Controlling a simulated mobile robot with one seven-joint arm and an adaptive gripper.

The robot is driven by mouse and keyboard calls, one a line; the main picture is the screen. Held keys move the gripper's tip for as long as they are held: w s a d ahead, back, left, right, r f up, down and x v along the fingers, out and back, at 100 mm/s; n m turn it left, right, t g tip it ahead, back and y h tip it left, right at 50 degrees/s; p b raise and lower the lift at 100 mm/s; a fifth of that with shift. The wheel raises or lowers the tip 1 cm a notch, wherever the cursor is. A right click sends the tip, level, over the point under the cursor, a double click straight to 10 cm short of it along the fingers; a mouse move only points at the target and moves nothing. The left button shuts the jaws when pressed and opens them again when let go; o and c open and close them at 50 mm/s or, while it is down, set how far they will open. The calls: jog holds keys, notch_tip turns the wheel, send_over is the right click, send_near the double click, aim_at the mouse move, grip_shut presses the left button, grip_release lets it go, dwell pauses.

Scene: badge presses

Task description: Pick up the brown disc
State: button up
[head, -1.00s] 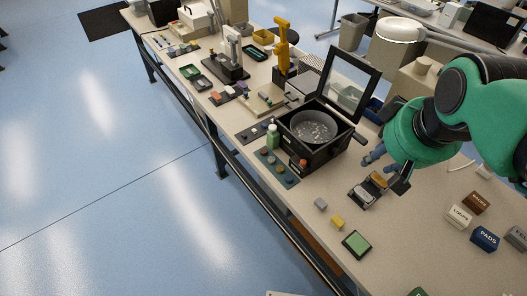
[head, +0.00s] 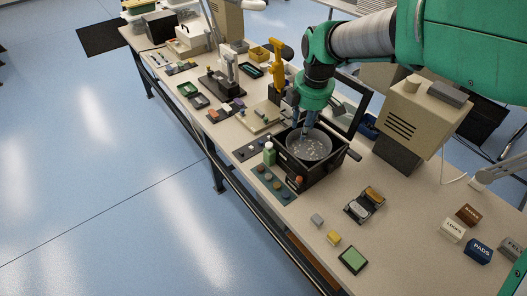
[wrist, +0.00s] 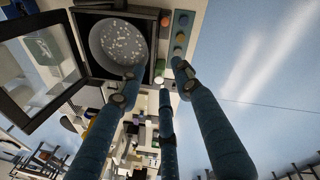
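A teal strip (head: 288,196) lies along the front of the black box and carries a row of small round discs. One disc on it looks brown (head: 277,186); the discs are too small to be sure of each colour. My gripper (head: 303,128) is above the grey pan, up and behind the strip. Its blue fingers (wrist: 155,80) are spread apart with nothing between them.
The black box (head: 318,176) with its raised framed lid holds the grey pan (head: 309,146) of pale bits. Small blocks, a green pad (head: 353,260) and labelled boxes lie to the right. Free table lies in front right.

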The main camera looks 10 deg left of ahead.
jog(key=w+a+f+n+g+p, duration=0.1)
jog(key=w+a+f+n, duration=0.45)
jog(key=a+f, duration=0.2)
jog(key=n+g+p, duration=0.1)
jog(key=n, duration=0.4)
send_over(260, 168)
notch_tip(260, 168, down, 11)
jog(key=shift+w+r+h, duration=0.1)
jog(key=shift+r+h, duration=0.05)
jog(key=shift+h, duration=0.15)
jog(key=shift+f+b, duration=0.8)
jog(key=shift+f, duration=3.45)
jog(key=shift+f, duration=0.1)
jog(key=shift+f+b, duration=0.85)
jog(key=shift+f, duration=1.7)
jog(key=shift+c, duration=0.6)
